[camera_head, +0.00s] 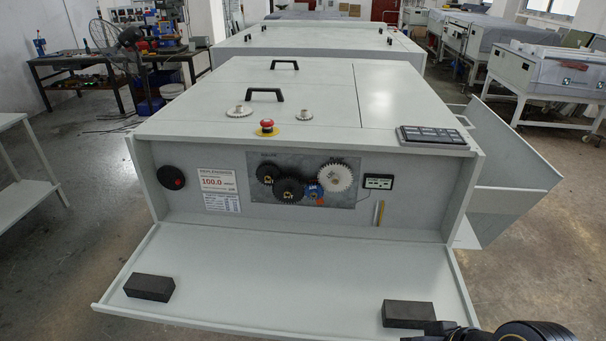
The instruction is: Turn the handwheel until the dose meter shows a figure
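A white placard (220,193) beside the handwheel reads 100.0. Between them, dark gears, a small blue part and a white gear (335,177) sit on a grey plate. My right gripper (440,332) shows only as a dark, cut-off shape at the bottom edge, well away from the handwheel. My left gripper is out of view.
The lowered front flap (290,275) carries two black blocks, one at the left (149,287) and one at the right (408,314). On top are a red stop button (267,125), loose gears (239,111) and a keypad (432,135). A side door stands open at right.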

